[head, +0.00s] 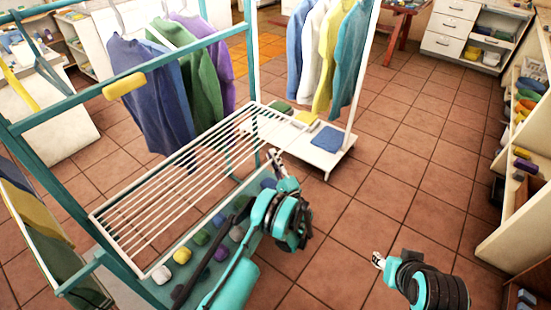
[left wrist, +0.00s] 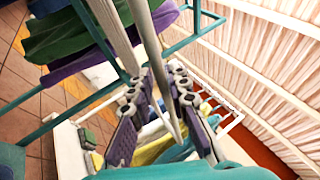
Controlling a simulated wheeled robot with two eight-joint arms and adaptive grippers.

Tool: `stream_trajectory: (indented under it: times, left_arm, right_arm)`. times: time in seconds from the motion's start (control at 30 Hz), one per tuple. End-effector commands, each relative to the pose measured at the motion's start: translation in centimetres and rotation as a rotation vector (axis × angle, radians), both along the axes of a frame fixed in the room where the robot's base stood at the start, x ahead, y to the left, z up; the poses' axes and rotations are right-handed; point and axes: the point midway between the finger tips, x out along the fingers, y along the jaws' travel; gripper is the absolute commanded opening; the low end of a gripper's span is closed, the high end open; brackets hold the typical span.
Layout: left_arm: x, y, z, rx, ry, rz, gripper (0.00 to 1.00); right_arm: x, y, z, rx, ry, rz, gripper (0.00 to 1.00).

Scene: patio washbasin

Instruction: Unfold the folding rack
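The folding rack (head: 178,200) is a white frame with several thin rods, joined to a teal stand. It stands out from the stand roughly level, over a lower shelf. My left gripper (head: 275,158) is at the rack's near long rim, towards its far right end. In the left wrist view, a pale bar (left wrist: 147,35) runs between the fingers of my left gripper (left wrist: 160,90). I cannot tell whether the fingers press on it. My right gripper (head: 378,260) is above the floor at the lower right, away from the rack; its fingers are too small to read.
Blue, green and purple shirts (head: 150,95) hang behind the rack. A white wheeled garment rail (head: 315,160) with more shirts stands beyond its right end. The lower shelf holds several coloured lumps (head: 182,256). Shelving (head: 515,225) lines the right side. Tiled floor (head: 410,170) is clear between.

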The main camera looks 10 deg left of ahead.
Motion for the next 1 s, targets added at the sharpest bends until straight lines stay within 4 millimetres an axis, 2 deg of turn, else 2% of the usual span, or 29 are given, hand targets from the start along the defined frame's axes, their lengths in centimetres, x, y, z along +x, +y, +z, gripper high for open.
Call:
stream_trajectory:
  times: [0.27, 0.37, 0.7, 0.83, 1.0]
  left_arm:
    - [0.0, -0.3, 0.5, 0.003, 0.0, -0.005, 0.17]
    - [0.0, -0.3, 1.8, 0.003, 0.0, -0.005, 0.17]
    - [0.0, 0.0, 8.2, 0.002, 0.0, -0.002, 0.17]
    - [0.1, 0.1, 9.5, 0.002, 0.0, -0.002, 0.17]
    - [0.1, 0.0, 10.1, 0.003, 0.0, -0.003, 0.17]
  right_arm:
    - [0.0, 0.0, 0.0, 0.0, 0.0, 0.0, 0.4]
    - [0.0, 0.0, 0.0, 0.0, 0.0, 0.0, 0.4]
    - [0.0, 0.0, 0.0, 0.0, 0.0, 0.0, 0.4]
    - [0.0, 0.0, 0.0, 0.0, 0.0, 0.0, 0.4]
    - [0.0, 0.0, 0.0, 0.0, 0.0, 0.0, 0.4]
